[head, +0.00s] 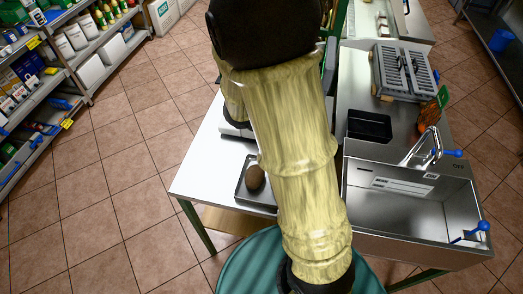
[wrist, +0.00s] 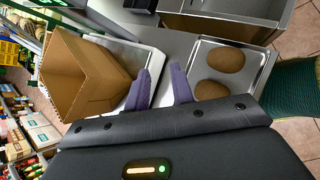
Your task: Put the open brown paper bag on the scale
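The open brown paper bag (wrist: 88,78) is at the left of the wrist view, its mouth open and its side close to my left finger. A pale, flat-topped device that looks like the scale (wrist: 150,60) lies behind and right of the bag. I cannot tell whether the bag rests on it or only overlaps it in the picture. My gripper (wrist: 161,90) is open, with nothing between its two purple fingers. In the head view my arm hides the bag and the gripper, and only an edge of the likely scale (head: 236,131) shows.
A metal tray (wrist: 262,78) holds two brown, rounded items right of the gripper. In the head view, a steel sink (head: 400,215), a black tray (head: 369,126) and a slotted grey rack (head: 403,72) stand right of my arm. Stocked shelves line the left; the floor between is clear.

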